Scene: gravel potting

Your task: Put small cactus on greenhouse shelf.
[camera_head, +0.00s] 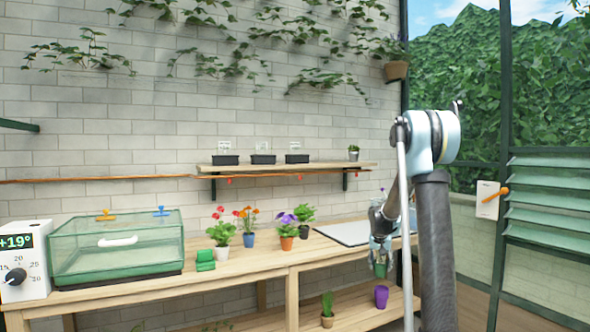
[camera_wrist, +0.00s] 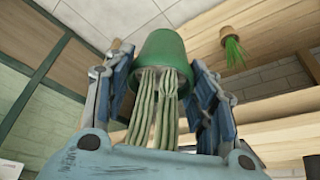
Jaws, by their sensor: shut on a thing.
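My gripper (camera_head: 381,250) hangs low in front of the bench's right part in the head view. It is shut on a green pot (camera_head: 380,270) holding a plant with several thick, pale green, cactus-like stems. The wrist view shows the pot (camera_wrist: 165,55) between the two blue fingers of my gripper (camera_wrist: 157,75), with the stems (camera_wrist: 155,110) pointing toward the palm. The greenhouse shelf (camera_head: 335,165) is on the brick wall, above and left of my gripper. A small green plant in a grey pot (camera_head: 353,156) stands at its right end.
Several black trays (camera_head: 263,159) occupy the shelf's left and middle. Flowerpots (camera_head: 287,243), a green clear-sided box (camera_head: 115,250) and a pale board (camera_head: 345,233) are on the bench (camera_head: 235,272). A terracotta-potted plant (camera_head: 327,320) and purple pot (camera_head: 381,297) stand below.

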